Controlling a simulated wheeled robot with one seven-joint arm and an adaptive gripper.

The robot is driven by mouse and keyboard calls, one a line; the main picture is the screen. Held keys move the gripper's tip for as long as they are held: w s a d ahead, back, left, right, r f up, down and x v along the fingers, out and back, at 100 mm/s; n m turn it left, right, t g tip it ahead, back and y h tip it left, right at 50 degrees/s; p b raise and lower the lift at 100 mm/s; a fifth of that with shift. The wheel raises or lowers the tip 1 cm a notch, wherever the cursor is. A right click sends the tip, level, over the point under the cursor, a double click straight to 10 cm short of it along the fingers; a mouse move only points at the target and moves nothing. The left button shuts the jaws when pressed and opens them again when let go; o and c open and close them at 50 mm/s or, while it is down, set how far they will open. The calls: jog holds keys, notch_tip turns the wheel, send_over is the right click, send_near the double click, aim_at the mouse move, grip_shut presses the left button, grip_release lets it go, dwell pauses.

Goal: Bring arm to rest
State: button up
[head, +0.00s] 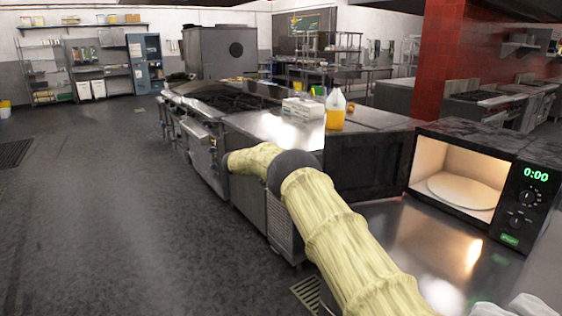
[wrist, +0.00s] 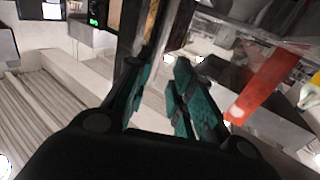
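My arm, in a pale yellow cover, reaches from the lower right of the head view forward over the counter's front edge, ending beside the stove line. My gripper is hidden in the head view. In the wrist view my gripper (wrist: 160,98) has two teal-padded fingers with a clear gap between them. It is open, and I see nothing held between the pads.
A black microwave (head: 528,160) stands open on the steel counter (head: 400,235), right of my arm, with a plate (head: 463,193) inside. Its dark door (head: 365,165) is swung left. A bottle of yellow liquid (head: 335,110) stands behind. The floor (head: 90,200) at left is clear.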

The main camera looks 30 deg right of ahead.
jog(key=a+f+n+t, duration=0.4)
jog(key=f+n+t, duration=0.35)
jog(key=f, duration=0.45)
jog(key=a+f+n+t, duration=0.4)
jog(key=f+n+t, duration=0.2)
jog(key=f+t, duration=0.45)
jog(key=s+a+f+n+y, duration=0.35)
jog(key=s+f, duration=0.35)
jog(key=f, duration=0.3)
jog(key=s+a+f+n+y, duration=0.2)
jog(key=s+a+f+y, duration=0.3)
jog(key=s+f, duration=0.3)
jog(key=s+a+f+n+g+y, duration=0.15)
jog(key=s+f, duration=0.25)
jog(key=s, duration=0.4)
jog(key=s+a+f+g+y, duration=0.2)
jog(key=s+a+f, duration=0.1)
jog(key=s, duration=0.5)
jog(key=s+a+f+n+g+y, duration=0.15)
jog(key=s+f, duration=0.25)
jog(key=s, duration=0.5)
jog(key=s+a+r+g+y, duration=0.1)
jog(key=s+a+g, duration=0.1)
jog(key=s, duration=1)
jog(key=s+a+r+g+y, duration=0.2)
jog(key=s+g, duration=0.2)
jog(key=s, duration=0.9)
jog(key=shift+r, duration=0.15)
